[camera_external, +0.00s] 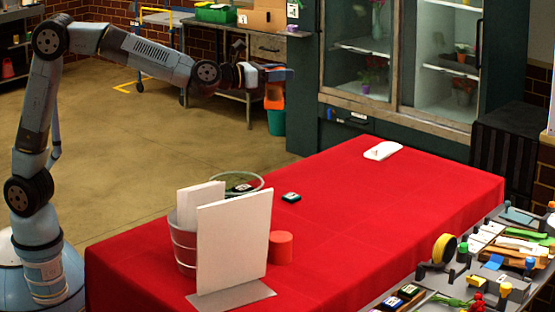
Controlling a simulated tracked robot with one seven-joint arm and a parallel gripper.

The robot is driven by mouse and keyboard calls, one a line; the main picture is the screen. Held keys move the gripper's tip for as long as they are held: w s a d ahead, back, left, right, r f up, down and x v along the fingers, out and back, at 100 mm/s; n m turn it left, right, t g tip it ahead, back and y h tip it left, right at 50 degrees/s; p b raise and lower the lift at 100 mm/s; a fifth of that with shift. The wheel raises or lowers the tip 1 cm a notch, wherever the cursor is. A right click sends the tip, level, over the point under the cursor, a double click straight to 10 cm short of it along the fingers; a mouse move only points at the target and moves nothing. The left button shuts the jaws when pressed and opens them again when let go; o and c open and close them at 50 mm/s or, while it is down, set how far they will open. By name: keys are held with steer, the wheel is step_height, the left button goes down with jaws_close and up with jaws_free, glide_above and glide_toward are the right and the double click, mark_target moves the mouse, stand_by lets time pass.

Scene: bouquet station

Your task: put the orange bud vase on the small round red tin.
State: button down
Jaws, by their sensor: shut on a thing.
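My gripper (279,74) is at the end of the outstretched arm, high up beyond the far left edge of the table. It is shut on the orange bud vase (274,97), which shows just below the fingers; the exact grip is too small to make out. The small round red tin (281,248) stands upright on the red-covered table (350,215), just right of a white panel that may hide its left edge. The gripper and vase are well apart from the tin.
The upright white panel (235,240) on a grey base and a metal bucket (184,245) stand left of the tin. A wire ring (262,180), a small dark box (291,197) and a white item (383,150) lie farther back. The table's right half is mostly clear.

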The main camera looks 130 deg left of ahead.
steer(key=s+a+g, duration=0.1)
steer(key=s+a, duration=0.2)
steer(key=s, duration=0.1)
step_height(320, 180, down, 18)
steer(key=shift+n, duration=0.4)
steer(key=shift+w+a+f, duration=1.55)
steer(key=shift+w+f, duration=0.3)
steer(key=shift+f, duration=0.3)
steer(key=shift+w+a+f, duration=1.5)
steer(key=shift+w+f, duration=0.4)
steer(key=shift+f, duration=0.25)
steer(key=shift+w+a+f, duration=1.55)
steer(key=shift+w+f, duration=0.3)
steer(key=shift+f, duration=0.3)
steer(key=shift+c, duration=2.3)
jaws_free()
steer(key=shift+f, duration=0.1)
